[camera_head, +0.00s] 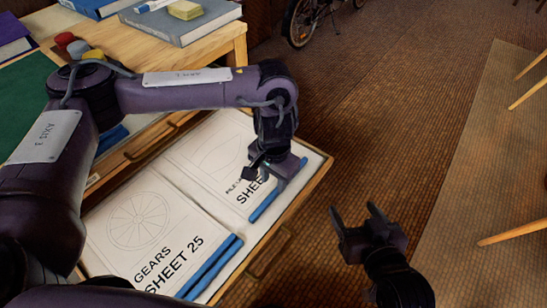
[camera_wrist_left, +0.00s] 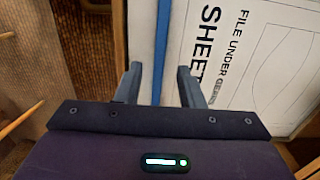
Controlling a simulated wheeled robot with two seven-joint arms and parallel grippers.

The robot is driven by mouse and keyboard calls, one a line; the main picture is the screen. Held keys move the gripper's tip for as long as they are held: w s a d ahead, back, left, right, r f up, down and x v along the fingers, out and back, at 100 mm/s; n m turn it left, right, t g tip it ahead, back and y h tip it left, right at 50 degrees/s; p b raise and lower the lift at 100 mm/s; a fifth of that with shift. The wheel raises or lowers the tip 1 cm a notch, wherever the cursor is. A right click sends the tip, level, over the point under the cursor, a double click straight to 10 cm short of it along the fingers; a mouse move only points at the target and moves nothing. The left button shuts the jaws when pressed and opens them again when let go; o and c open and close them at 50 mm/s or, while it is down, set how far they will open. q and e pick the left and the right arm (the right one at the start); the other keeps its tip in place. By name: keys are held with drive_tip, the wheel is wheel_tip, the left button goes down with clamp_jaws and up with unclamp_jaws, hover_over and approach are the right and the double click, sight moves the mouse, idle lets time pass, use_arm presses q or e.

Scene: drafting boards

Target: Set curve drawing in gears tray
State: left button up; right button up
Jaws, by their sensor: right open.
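A white sheet marked "FILE UNDER" and "SHEET" (camera_head: 203,167), with a curved outline and a blue edge strip, lies at the far end of an open drawer (camera_head: 262,236). My right gripper (camera_head: 362,222) is open and empty, right of the drawer.
A wooden desk (camera_head: 215,48) stands behind the drawer, with a grey book (camera_head: 180,22) and a yellow block (camera_head: 185,10) on it. A green mat (camera_head: 25,105) lies at left. A bicycle (camera_head: 302,20) stands at the back.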

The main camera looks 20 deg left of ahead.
use_arm(q)
wheel_tip(320, 180, up, 2)
drive_tip(key=shift+r+p, duration=0.1)
drive_tip(key=shift+p, duration=0.4)
wheel_tip(320, 180, up, 4)
drive_tip(key=shift+r+p, duration=0.25)
drive_tip(key=shift+p, duration=0.85)
use_arm(e)
drive_tip(key=s+d+f+g+h, duration=0.3)
drive_tip(key=s+f+g, duration=0.4)
drive_tip(key=s+f, duration=0.3)
drive_tip(key=shift+d+f+g, duration=0.15)
drive_tip(key=shift+d+g, duration=0.25)
drive_tip(key=shift+d, duration=0.2)
use_arm(q)
drive_tip(key=shift+s, duration=0.1)
